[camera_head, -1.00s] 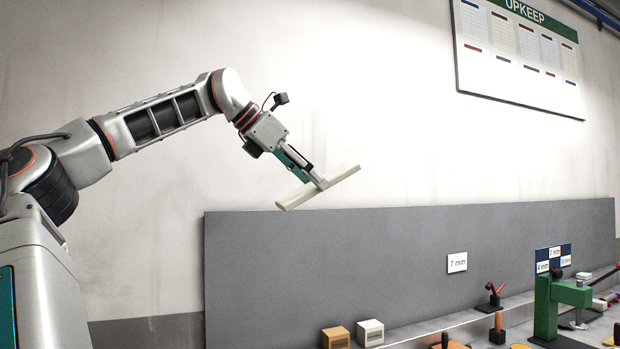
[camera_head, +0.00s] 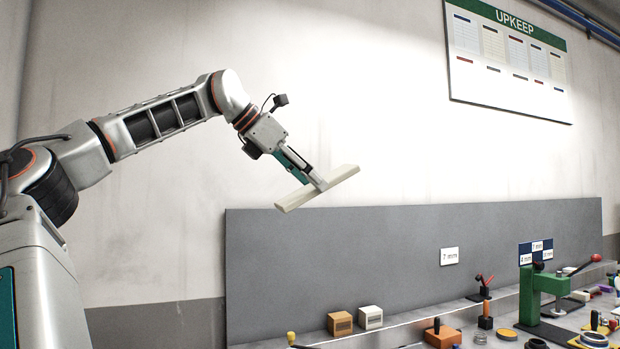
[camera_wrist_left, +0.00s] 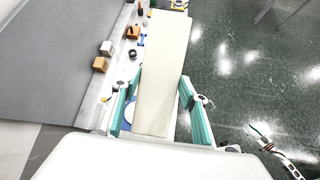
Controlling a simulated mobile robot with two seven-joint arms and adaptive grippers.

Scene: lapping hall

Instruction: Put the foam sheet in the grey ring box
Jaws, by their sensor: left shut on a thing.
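My left gripper (camera_head: 312,180) is shut on a cream-white foam sheet (camera_head: 340,180) and holds it high in the air, in front of the wall and above the bench. The sheet is long, flat and tilted in the head view. In the left wrist view the foam sheet (camera_wrist_left: 165,65) reaches out between the two teal fingers, one on each side. I cannot make out a grey ring box in any view.
A bench with a grey back panel (camera_head: 330,265) runs along the wall. On it are an orange-brown box (camera_head: 340,323), a white box (camera_head: 370,317), an orange block (camera_head: 443,337) and a green press (camera_head: 530,295). Green floor (camera_wrist_left: 250,70) lies open beside the bench.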

